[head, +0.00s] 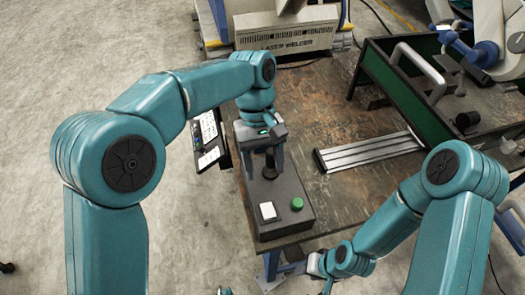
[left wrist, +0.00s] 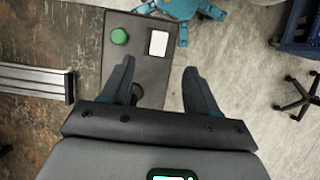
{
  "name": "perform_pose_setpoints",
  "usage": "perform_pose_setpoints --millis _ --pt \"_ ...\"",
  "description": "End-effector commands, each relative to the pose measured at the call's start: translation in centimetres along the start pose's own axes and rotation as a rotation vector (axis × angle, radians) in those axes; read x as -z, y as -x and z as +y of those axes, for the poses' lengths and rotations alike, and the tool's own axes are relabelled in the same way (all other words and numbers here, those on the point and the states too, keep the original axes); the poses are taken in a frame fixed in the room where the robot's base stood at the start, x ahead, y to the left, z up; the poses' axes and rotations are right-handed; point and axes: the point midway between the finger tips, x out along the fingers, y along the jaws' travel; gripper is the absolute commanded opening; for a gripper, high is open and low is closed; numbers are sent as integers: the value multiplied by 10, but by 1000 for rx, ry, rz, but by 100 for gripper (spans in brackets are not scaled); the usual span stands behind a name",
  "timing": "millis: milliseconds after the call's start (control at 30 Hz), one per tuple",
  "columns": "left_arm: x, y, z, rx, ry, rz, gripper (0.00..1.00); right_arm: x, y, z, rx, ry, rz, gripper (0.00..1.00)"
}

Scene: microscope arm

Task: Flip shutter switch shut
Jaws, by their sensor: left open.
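A dark grey control box (head: 285,222) stands on the table's near left part. On its top are a white rectangular switch (head: 268,210), a green round button (head: 297,204) and a black knob or lever (head: 270,172) farther back. My left gripper (head: 267,160) points down over the box around the black knob, with its fingers apart; contact is unclear. In the left wrist view, my open fingers (left wrist: 160,68) sit just below the white switch (left wrist: 158,43) and green button (left wrist: 119,36). The switch's tilt is too small to tell. My right gripper (head: 318,264) is low near the table's front edge, its jaws unclear.
A slotted metal rail (head: 370,152) lies right of the box. A tray with printed cards (head: 207,135) is at the left edge. A laser welder unit (head: 290,38) stands behind, and a green panel with a grey handle (head: 420,75) at the right. Bare tabletop (head: 325,110) lies between.

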Motion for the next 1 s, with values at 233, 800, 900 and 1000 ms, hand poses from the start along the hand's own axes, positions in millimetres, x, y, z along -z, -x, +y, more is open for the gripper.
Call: perform_pose_setpoints --millis 233,800,900,1000 --pt "0 29 0 0 0 0 60 0 2 -1 0 0 0 43" --pt "0 31 0 0 0 -1 60 0 2 -1 0 0 0 43" --pt "0 31 0 0 0 -1 60 0 2 -1 0 0 0 43" --pt "-1 30 0 0 0 -1 60 0 2 -1 0 0 0 43"
